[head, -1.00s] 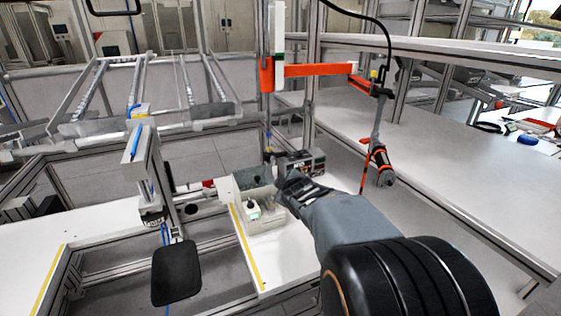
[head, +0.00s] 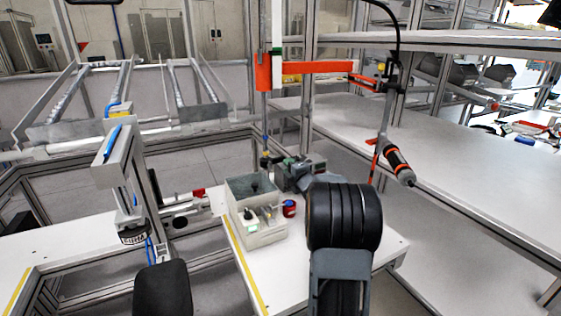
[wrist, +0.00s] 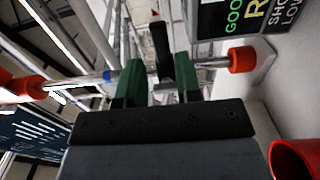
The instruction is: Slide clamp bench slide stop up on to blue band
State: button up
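The black slide stop (wrist: 162,65) sits on a thin metal rod (wrist: 75,80) in the wrist view. The blue band (wrist: 108,75) is on the rod left of the stop, and orange-red collars show towards both ends. My gripper (wrist: 156,78) has its green-tipped fingers on either side of the stop. A narrow gap shows beside the left finger, and the gripper looks open; contact with the right finger is unclear. In the head view, my gripper (head: 290,168) is at the foot of the upright rod (head: 265,115), partly hidden by my arm.
A labelled panel (wrist: 240,18) is close to the rod. An orange bracket (head: 310,69) and hanging screwdriver (head: 397,163) are above right. The long shelf is clear nearby.

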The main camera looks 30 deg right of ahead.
aim_at(281, 168)
jog(key=shift+w+d, duration=0.2)
jog(key=shift+w, duration=1.3)
jog(key=shift+w+d, duration=0.15)
jog(key=shift+w, duration=1.35)
grip_shut()
